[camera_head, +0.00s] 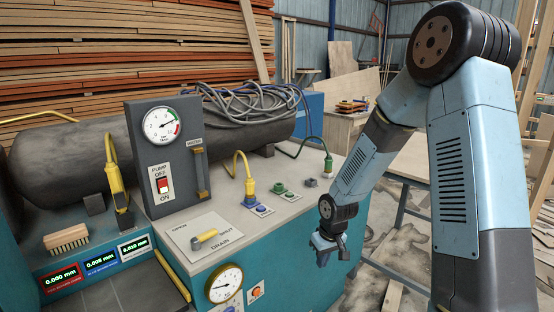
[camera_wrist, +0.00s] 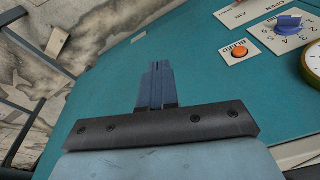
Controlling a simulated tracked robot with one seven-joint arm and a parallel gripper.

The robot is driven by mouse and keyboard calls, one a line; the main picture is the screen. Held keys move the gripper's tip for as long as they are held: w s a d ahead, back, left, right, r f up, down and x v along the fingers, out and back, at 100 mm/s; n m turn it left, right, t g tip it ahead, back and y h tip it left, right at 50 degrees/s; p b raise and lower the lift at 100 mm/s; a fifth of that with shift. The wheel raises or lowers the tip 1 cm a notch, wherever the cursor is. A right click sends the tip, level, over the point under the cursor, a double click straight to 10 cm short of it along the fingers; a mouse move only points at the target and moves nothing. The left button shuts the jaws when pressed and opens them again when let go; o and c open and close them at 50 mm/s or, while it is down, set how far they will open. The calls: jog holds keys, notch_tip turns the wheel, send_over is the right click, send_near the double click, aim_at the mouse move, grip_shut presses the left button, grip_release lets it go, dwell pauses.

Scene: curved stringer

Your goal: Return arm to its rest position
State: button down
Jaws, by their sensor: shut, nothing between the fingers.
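My arm comes in from the right of the head view, with its elbow high and its forearm hanging down to the left. My gripper (camera_head: 327,257) hangs beside the right end of the teal bench (camera_head: 300,275), below its top. In the wrist view the gripper (camera_wrist: 157,68) shows its two blue fingers together with nothing between them. The teal front panel of the bench fills much of that view behind the fingers. Whether the fingertips touch the panel cannot be told.
An orange button (camera_wrist: 239,51), a blue knob (camera_wrist: 289,22) and a gauge (camera_head: 223,284) are on the bench front. On top stand a pump switch box (camera_head: 160,150), a drain lever (camera_head: 204,239) and a green connector (camera_head: 328,165). A wooden table (camera_head: 412,158) stands behind my arm.

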jog(key=s+d+r+m+t+h, duration=0.1)
jog(key=s+d+r, duration=0.15)
jog(key=r, duration=0.45)
jog(key=s+d+r+m, duration=0.1)
jog(key=s+d+r, duration=0.15)
jog(key=r, duration=0.45)
jog(key=s+d+r+m+t+h, duration=0.1)
jog(key=s+d+r, duration=0.15)
jog(key=r, duration=0.45)
jog(key=s+d+r+m+t, duration=0.1)
jog(key=s+r, duration=0.4)
jog(key=s, duration=0.3)
jog(key=s+d+r+m+t, duration=0.1)
jog(key=s+r, duration=0.5)
jog(key=s, duration=0.3)
jog(key=shift+r+y, duration=0.25)
jog(key=shift+y, duration=0.15)
